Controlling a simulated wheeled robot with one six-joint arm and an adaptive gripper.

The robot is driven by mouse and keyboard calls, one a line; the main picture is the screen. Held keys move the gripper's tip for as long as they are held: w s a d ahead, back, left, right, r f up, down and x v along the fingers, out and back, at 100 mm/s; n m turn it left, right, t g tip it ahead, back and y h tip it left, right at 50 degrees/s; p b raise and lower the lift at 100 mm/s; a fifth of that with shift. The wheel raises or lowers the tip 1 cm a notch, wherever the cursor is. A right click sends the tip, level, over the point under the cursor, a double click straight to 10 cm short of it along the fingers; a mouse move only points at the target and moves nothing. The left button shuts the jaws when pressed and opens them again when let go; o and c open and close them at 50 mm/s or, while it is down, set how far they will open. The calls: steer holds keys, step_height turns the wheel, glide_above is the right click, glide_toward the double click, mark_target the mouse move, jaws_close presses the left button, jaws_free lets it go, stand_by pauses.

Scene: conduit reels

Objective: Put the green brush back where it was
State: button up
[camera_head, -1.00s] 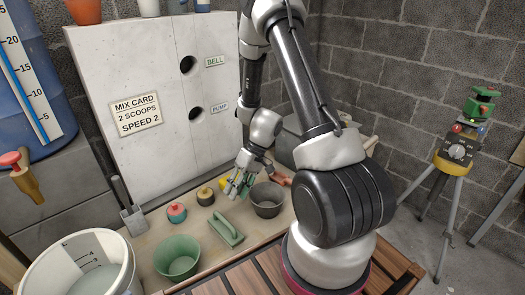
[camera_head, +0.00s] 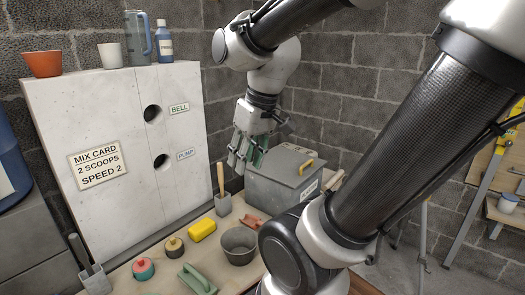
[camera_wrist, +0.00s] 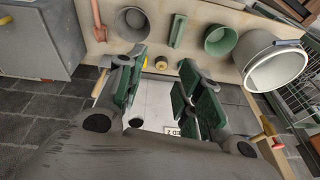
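A green block with a raised handle, possibly the green brush (camera_head: 197,280), lies on the bench near the front edge; its bristles cannot be made out. It also shows in the wrist view (camera_wrist: 178,31). My gripper (camera_head: 245,160) is raised above the back of the bench, near the grey box, well apart from the green block. In the wrist view its fingers (camera_wrist: 157,95) stand wide apart with green pads, and nothing is held between them. A wooden handle (camera_head: 221,178) stands upright in a small grey holder (camera_head: 223,205) below and left of the gripper; its lower end is hidden.
A grey lidded box (camera_head: 285,178) stands behind; a pale panel (camera_head: 120,150) rises at left.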

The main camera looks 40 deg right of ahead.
steer(key=shift+m+t+h, duration=0.5)
steer(key=shift+t+h, duration=0.1)
steer(key=shift+t, duration=0.1)
steer(key=shift+s+d+r, duration=0.3)
steer(key=shift+s+r, duration=0.1)
steer(key=shift+s, duration=0.2)
steer(key=shift+s+d+r, duration=0.35)
steer(key=shift+s+r, duration=0.05)
steer(key=shift+s, duration=0.15)
steer(key=shift+s+d+r, duration=0.3)
steer(key=shift+s+r, duration=0.1)
steer(key=shift+s, duration=0.2)
